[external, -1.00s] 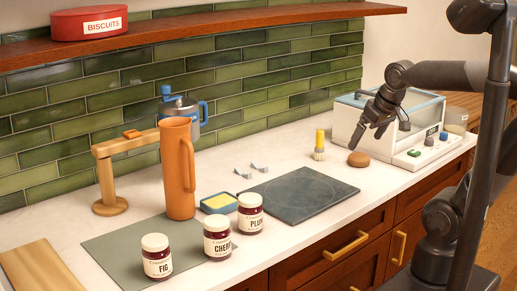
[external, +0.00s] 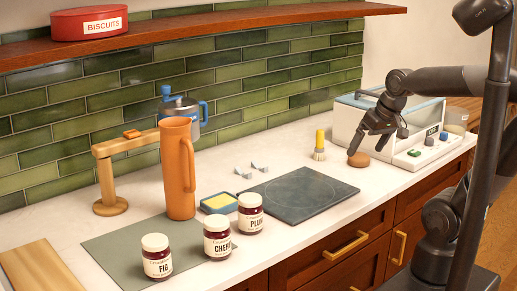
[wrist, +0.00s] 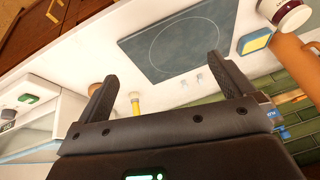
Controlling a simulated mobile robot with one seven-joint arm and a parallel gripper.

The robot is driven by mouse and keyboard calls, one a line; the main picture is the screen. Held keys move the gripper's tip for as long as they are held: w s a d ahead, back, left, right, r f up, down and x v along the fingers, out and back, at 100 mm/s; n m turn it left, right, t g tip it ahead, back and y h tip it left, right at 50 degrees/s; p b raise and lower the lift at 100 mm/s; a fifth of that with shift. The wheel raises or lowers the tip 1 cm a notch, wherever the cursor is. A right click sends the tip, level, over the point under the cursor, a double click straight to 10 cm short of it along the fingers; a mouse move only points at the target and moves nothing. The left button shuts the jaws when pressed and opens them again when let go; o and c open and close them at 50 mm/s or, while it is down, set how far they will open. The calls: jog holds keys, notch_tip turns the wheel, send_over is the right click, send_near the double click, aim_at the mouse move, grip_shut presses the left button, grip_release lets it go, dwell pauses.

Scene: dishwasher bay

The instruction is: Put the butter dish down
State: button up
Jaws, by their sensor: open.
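My gripper (external: 367,150) is open, with nothing between its fingers. In the external view its fingertips are low at the right of the worktop, overlapping a round brown object (external: 359,161); I cannot tell whether they touch it. In the wrist view the two fingers (wrist: 158,74) stand wide apart. I cannot identify a butter dish for certain. A small blue holder with a yellow block (external: 219,203) sits on the worktop beside the jars and may be it or a sponge. It also shows in the wrist view (wrist: 255,41), away from my gripper.
A dark square plate (external: 302,194) lies mid-worktop. A yellow-handled brush (external: 319,147) stands left of my gripper, with a white blue-trimmed machine (external: 410,150) to the right. An orange pitcher (external: 177,170), several jars and a wooden stand (external: 108,182) occupy the left.

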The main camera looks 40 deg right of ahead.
jog(key=w+a+f+m+g+y, duration=0.1)
jog(key=w+a+f+m+y, duration=0.3)
jog(key=w, duration=0.5)
jog(key=w+a+f+m+g+y, duration=0.2)
jog(key=w+a+f+m+y, duration=0.2)
jog(key=w+a+m, duration=0.3)
jog(key=w+a+f+m+g+y, duration=0.1)
jog(key=w+a+f+m+y, duration=0.3)
jog(key=w+a, duration=0.5)
jog(key=shift+w+a+f+m+g, duration=0.15)
jog(key=shift+w+m, duration=0.2)
jog(key=shift+w, duration=0.6)
jog(key=shift+w+d+m+g, duration=0.15)
jog(key=shift+w+m, duration=0.2)
jog(key=shift+w, duration=0.55)
jog(key=shift+w+a+f+y, duration=0.15)
jog(key=shift+a+f+y, duration=0.15)
jog(key=shift+a, duration=0.25)
send_near(209, 205)
jog(key=shift+x, duration=3.7)
jog(key=shift+f, duration=0.1)
jog(key=shift+c, duration=0.6)
jog(key=c, duration=1.4)
jog(key=shift+o, duration=0.2)
